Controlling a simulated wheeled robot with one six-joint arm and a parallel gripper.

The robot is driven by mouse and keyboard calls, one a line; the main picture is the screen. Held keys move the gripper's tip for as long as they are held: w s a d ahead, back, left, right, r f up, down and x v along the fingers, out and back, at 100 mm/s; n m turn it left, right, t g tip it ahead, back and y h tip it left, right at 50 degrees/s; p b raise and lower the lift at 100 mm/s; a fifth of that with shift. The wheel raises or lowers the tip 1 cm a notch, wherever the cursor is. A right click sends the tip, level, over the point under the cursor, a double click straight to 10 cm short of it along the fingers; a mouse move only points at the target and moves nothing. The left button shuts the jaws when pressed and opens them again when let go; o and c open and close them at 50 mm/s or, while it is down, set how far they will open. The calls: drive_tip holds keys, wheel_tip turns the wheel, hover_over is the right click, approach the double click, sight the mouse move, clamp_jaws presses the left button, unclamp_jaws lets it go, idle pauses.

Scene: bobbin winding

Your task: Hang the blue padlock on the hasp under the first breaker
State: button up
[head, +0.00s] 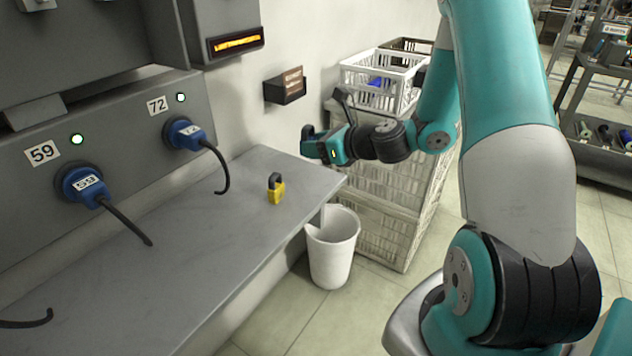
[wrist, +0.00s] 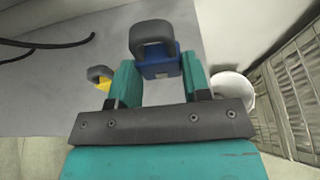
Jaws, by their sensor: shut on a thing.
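My gripper (head: 318,147) is held out over the right end of the grey shelf in the head view. In the wrist view its two teal fingers (wrist: 160,72) are shut on the blue padlock (wrist: 158,62), one on each side of its body. The padlock's dark grey shackle (wrist: 153,32) points away from the gripper. In the head view the padlock is hard to make out at the gripper's tip. No hasp or breaker can be made out in either view.
A yellow padlock (head: 276,190) stands on the grey shelf (head: 235,225); it also shows in the wrist view (wrist: 103,84). Blue plugs (head: 85,186) with black cables sit in the panel at left. A white bin (head: 332,255) and stacked crates (head: 385,215) stand right of the shelf.

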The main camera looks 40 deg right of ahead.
sight(317, 183)
wheel_tip(317, 183, down, 8)
drive_tip(key=shift+r+b, duration=0.25)
drive_tip(key=shift+b, duration=0.75)
drive_tip(key=shift+f, duration=0.15)
drive_tip(key=o, duration=1)
